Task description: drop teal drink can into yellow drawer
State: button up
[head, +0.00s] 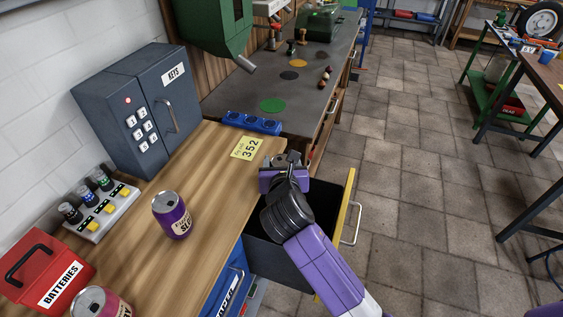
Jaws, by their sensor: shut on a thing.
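The yellow drawer (347,207) is pulled open below the wooden bench top. Its yellow front has a metal handle, and its inside is dark. My gripper (284,168) is above the drawer's far end, near the bench edge. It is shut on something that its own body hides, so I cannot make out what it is. No teal can shows in view. A purple drink can (172,218) stands upright on the bench. A second can (97,303) with a purplish side is cut off by the bottom edge. My wrist and arm cover part of the drawer.
A grey key box (140,108), a panel with yellow switches (102,212) and a red batteries box (45,272) stand on the bench. A yellow 352 note (246,148) and a blue tray (251,123) lie farther back.

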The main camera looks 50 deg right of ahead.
jog(key=o, duration=1.5)
jog(key=shift+v, duration=3.9)
